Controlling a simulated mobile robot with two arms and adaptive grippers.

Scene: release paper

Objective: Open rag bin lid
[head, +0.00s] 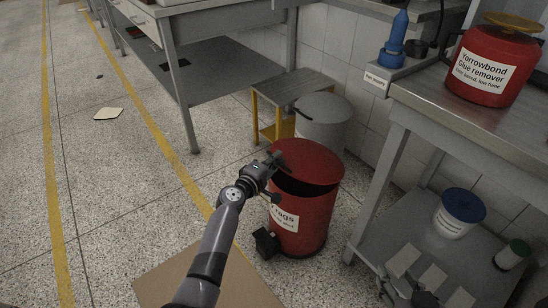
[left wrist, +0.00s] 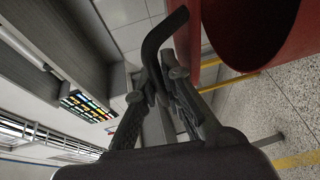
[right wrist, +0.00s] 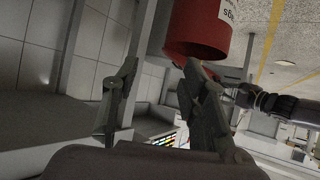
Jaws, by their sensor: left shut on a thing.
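The red rag bin (head: 312,222) stands on the floor with a "rags" label on its front. Its red lid (head: 312,160) is tilted up, with a dark gap under its front edge. My left gripper (head: 272,168) is at the lid's left edge. In the left wrist view, my left gripper (left wrist: 160,82) is shut on a dark curved handle (left wrist: 160,32), with red bin parts beside it. In the right wrist view, my right gripper (right wrist: 160,80) is open and empty, with the red bin (right wrist: 197,35) beyond it.
A grey metal bin (head: 325,118) and a small yellow-legged table (head: 290,88) stand behind the rag bin. A workbench (head: 440,100) with a red glue remover can (head: 492,65) is at right. A blue-lidded tub (head: 458,212) sits on its lower shelf. Open floor lies left.

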